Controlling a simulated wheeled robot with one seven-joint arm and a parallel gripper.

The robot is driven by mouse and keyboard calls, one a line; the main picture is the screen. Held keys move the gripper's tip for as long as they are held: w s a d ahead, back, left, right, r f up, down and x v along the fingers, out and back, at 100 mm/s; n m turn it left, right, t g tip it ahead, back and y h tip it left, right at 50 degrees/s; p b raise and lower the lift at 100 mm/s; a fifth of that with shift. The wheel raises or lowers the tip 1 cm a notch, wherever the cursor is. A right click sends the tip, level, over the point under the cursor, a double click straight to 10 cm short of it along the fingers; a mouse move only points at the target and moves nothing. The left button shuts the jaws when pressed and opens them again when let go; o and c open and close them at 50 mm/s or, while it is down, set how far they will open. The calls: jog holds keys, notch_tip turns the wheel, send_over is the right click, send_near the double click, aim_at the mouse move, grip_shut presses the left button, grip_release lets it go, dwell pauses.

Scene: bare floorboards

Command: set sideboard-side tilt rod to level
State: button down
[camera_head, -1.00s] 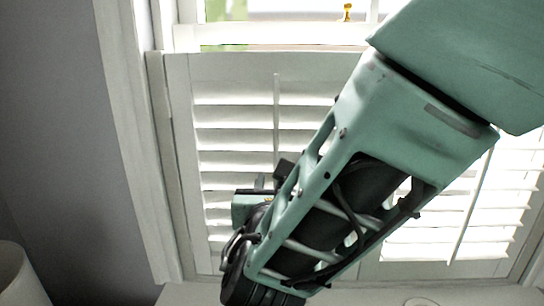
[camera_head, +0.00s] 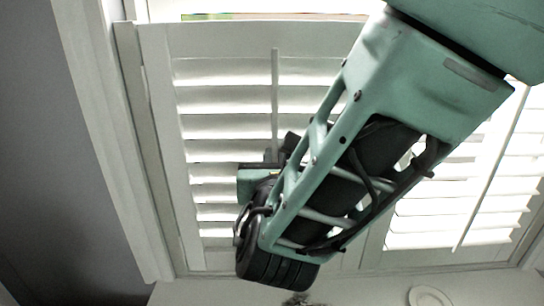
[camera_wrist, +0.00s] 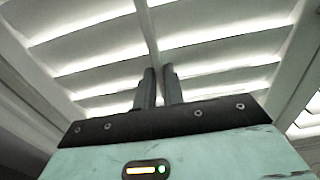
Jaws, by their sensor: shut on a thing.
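The left shutter panel (camera_head: 155,80) has white slats with bright gaps between them, so they are not closed flat. Its thin vertical tilt rod (camera_head: 275,85) runs down the middle, with its lower part hidden behind my arm and gripper. My gripper (camera_head: 280,150) is at the rod's lower visible part. In the wrist view, the rod (camera_wrist: 147,30) runs down to between the dark fingers of my gripper (camera_wrist: 158,75), which are shut on it. The right panel has its own tilt rod (camera_head: 490,165), apart from my gripper. No sideboard shows.
The window frame (camera_head: 95,120) and grey wall (camera_head: 45,150) bound the left side. A pale surface below the shutters holds a white round thing (camera_head: 430,296) and a small dark thing (camera_head: 297,298). My arm covers much of the middle.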

jog(key=shift+f, duration=0.15)
notch_tip(320, 180, down, 3)
jog(key=b, duration=0.3)
jog(key=c, duration=1.5)
grip_release()
jog(key=s, duration=1.1)
jog(key=s+b, duration=0.1)
jog(key=s, duration=0.5)
jog(key=shift+s+a, duration=0.25)
jog(key=shift+a, duration=0.05)
